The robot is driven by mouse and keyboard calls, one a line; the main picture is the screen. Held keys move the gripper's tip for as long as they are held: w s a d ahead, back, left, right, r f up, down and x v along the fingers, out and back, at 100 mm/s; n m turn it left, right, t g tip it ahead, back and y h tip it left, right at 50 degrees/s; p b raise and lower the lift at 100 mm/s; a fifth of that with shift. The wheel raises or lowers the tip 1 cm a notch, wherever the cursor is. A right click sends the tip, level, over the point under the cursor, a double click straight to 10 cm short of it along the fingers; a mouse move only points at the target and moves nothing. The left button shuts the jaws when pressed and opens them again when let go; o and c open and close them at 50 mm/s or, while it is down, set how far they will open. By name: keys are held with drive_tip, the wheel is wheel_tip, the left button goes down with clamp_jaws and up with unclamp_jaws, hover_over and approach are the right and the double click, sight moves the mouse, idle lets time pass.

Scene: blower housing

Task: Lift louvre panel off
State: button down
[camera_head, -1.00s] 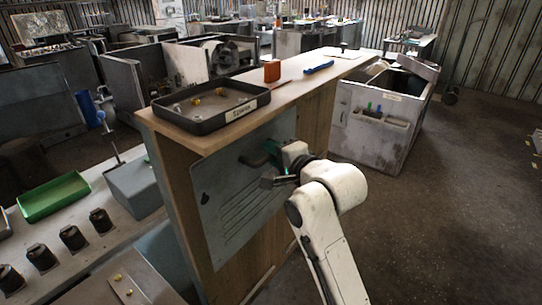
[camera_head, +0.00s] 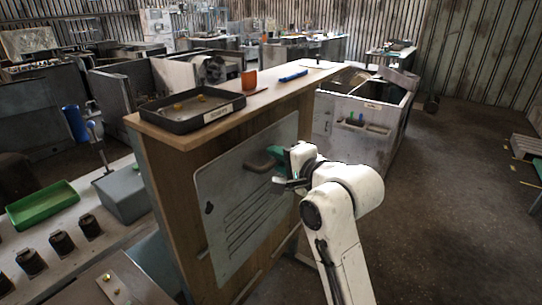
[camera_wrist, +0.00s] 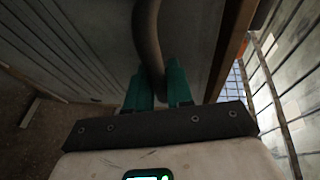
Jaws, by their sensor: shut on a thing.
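The louvre panel (camera_head: 235,200) is a grey metal sheet with several slanted slots and a dark hole near its left edge. It stands upright along the side of the wooden housing (camera_head: 168,190). A dark bar handle (camera_head: 260,162) sticks out near its upper middle. My gripper (camera_head: 282,160) is shut on this handle, coming from the right. In the wrist view the green fingers of my gripper (camera_wrist: 158,88) stand on both sides of the curved handle (camera_wrist: 147,35), with the panel (camera_wrist: 95,45) behind. I cannot tell whether the panel touches the housing.
A labelled black tray (camera_head: 190,108) with small brass parts, an orange block (camera_head: 249,80) and a blue tool (camera_head: 292,76) lie on the housing top. A bench with a green tray (camera_head: 42,205) stands left. Floor at right is open.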

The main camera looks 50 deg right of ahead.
drive_tip(key=shift+s+d, duration=0.1)
drive_tip(key=shift+s, duration=1.9)
